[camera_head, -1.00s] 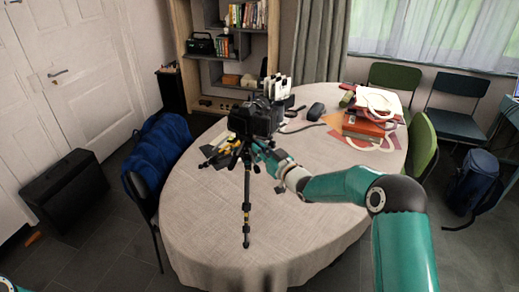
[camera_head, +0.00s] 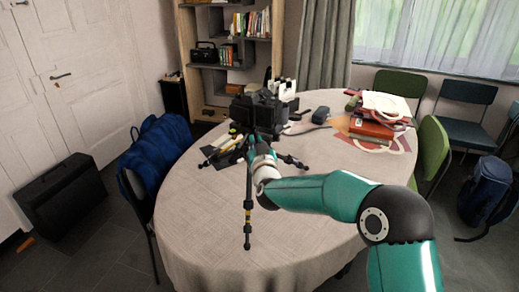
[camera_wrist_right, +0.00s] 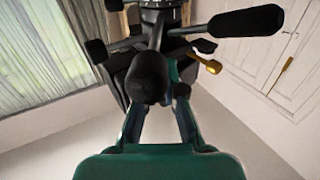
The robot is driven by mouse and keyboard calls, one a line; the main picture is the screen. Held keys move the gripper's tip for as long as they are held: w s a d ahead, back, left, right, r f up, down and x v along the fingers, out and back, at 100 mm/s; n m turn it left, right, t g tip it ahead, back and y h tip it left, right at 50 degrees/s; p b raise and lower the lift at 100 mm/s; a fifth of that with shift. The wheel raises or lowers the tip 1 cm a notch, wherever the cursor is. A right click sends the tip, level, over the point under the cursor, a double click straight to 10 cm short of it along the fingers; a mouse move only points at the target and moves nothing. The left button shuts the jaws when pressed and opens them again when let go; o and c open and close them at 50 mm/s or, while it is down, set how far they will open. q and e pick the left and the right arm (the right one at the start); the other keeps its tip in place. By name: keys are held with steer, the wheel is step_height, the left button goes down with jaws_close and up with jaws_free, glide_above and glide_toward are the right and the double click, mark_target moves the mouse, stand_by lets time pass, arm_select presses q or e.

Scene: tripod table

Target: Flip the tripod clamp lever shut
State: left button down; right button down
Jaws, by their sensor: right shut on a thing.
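The black tripod (camera_head: 247,200) stands on the table with a black camera (camera_head: 257,112) on top. My right gripper (camera_head: 259,146) is at the tripod just below the camera. In the right wrist view, its fingers (camera_wrist_right: 155,92) are shut on a dark part of the tripod head, around a black knob-ended handle (camera_wrist_right: 148,78) that points at the lens. A small gold lever (camera_wrist_right: 208,63) sticks out to the right, apart from the fingers. A longer black handle (camera_wrist_right: 245,21) lies above it. The fingertips are partly hidden. My left gripper is out of sight.
The pale cloth-covered table (camera_head: 310,235) is clear in front. A red box and books (camera_head: 370,130) lie at its right. Tools (camera_head: 222,148) lie behind the tripod on the left. A blue bag (camera_head: 155,155) is on a chair at left; a green chair (camera_head: 432,150) stands at right.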

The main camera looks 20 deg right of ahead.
steer(key=m+h+p, duration=0.1)
steer(key=h, duration=0.1)
steer(key=a+m+g+h+p, duration=0.1)
steer(key=h+p, duration=0.1)
steer(key=a+m+g+h+p, duration=0.1)
steer(key=m+h, duration=0.1)
steer(key=shift+w+r, duration=0.3)
steer(key=shift+w, duration=0.05)
steer(key=shift+w+a+f+m+g+h+p, duration=0.1)
steer(key=shift+w+a+m+g+h+p, duration=0.1)
steer(key=shift+m+g+h+p, duration=0.6)
steer(key=shift+w+a+f+m+g+h+p, duration=0.15)
steer(key=shift+m+g+h+p, duration=0.15)
steer(key=shift+m+h+p, duration=0.5)
steer(key=shift+r+h, duration=0.15)
steer(key=shift+h, duration=0.15)
steer(key=c, duration=1.3)
jaws_free()
steer(key=shift+f, duration=0.2)
